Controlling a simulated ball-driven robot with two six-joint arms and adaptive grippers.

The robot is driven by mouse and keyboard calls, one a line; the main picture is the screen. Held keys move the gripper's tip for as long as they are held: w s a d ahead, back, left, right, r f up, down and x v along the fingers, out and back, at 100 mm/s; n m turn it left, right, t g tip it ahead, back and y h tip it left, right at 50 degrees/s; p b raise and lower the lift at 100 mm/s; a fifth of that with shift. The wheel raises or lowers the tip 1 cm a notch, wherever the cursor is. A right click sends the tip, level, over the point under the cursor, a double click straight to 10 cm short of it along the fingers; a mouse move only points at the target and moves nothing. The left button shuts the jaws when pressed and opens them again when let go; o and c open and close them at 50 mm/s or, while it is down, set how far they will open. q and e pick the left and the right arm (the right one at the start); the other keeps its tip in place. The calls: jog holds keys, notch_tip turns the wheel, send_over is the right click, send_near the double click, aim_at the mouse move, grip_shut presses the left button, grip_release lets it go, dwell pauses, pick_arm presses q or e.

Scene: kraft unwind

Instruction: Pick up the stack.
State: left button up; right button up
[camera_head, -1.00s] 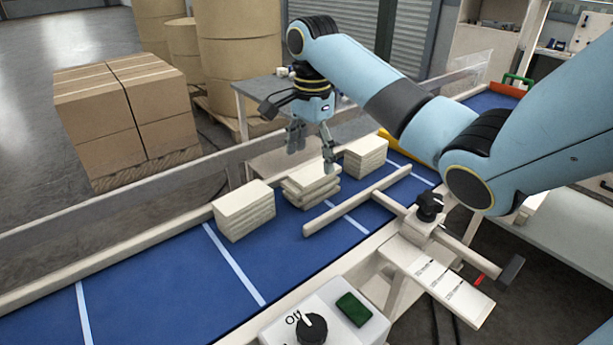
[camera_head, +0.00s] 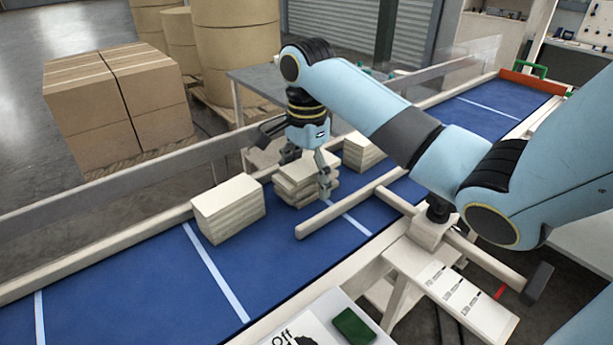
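Three stacks of flat beige pieces stand in a row on the blue belt: a left stack (camera_head: 229,211), a middle stack (camera_head: 292,187) with its layers unevenly aligned, and a right stack (camera_head: 358,155). My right gripper (camera_head: 308,172) comes down over the middle stack with its fingers spread. One finger is at the stack's far left side and the other is low at its right front. I cannot tell whether the fingers touch it. The gripper and arm hide part of the middle and right stacks. My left gripper is not in view.
A beige guide bar (camera_head: 352,202) lies over the belt just right of the middle stack. A clear side wall (camera_head: 120,190) runs along the belt's far side. A control box with a green button (camera_head: 352,327) is at the front. The belt's left part is clear.

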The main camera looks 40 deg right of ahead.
jog(key=shift+d, duration=0.15)
jog(key=c, duration=1.3)
